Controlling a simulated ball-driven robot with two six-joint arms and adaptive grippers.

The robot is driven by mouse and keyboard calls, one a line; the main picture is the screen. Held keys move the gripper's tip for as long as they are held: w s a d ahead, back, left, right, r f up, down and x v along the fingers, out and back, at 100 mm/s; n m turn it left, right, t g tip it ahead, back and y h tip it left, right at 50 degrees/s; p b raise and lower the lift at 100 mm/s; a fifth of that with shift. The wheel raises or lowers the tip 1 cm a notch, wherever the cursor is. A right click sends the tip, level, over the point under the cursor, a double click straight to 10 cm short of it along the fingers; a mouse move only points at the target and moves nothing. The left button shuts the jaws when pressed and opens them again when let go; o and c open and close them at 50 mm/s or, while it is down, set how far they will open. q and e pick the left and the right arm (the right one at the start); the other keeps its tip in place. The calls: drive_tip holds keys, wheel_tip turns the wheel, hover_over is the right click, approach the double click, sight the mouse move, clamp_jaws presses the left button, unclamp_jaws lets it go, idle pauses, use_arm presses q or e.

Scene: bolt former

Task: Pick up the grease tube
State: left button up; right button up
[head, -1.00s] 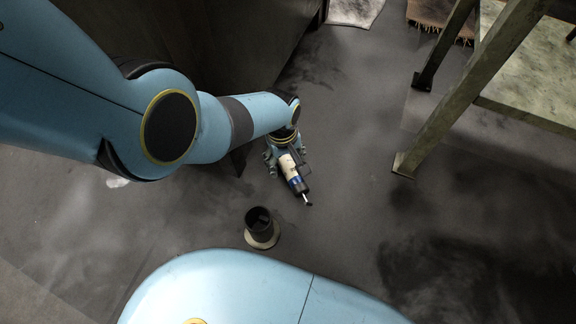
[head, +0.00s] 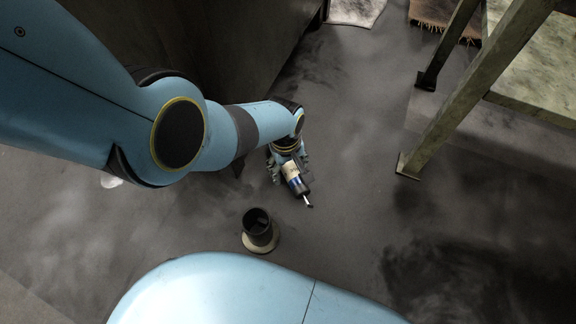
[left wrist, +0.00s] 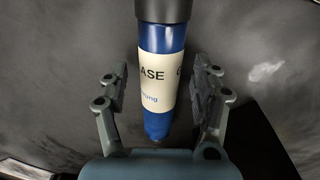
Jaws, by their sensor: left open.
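The grease tube (head: 293,177) is blue with a cream label and a dark end with a thin light tip, in the head view. In the left wrist view the grease tube (left wrist: 160,75) stands lengthwise between the fingers, its label partly reading "ASE", dark collar at the top. My left gripper (head: 288,168) is at the tube's label end. In the left wrist view my left gripper (left wrist: 158,88) is open, one finger on each side of the tube with gaps to both. My right gripper is not in view.
A dark cup-like holder (head: 258,226) on a pale round base stands on the floor below the tube. A metal-legged table (head: 535,85) is at the right. A dark cabinet side (head: 215,50) rises behind my arm. The floor right of the tube is clear.

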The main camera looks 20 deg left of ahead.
use_arm(q)
clamp_jaws()
idle(0.3)
drive_tip(key=shift+r, duration=0.1)
idle(0.4)
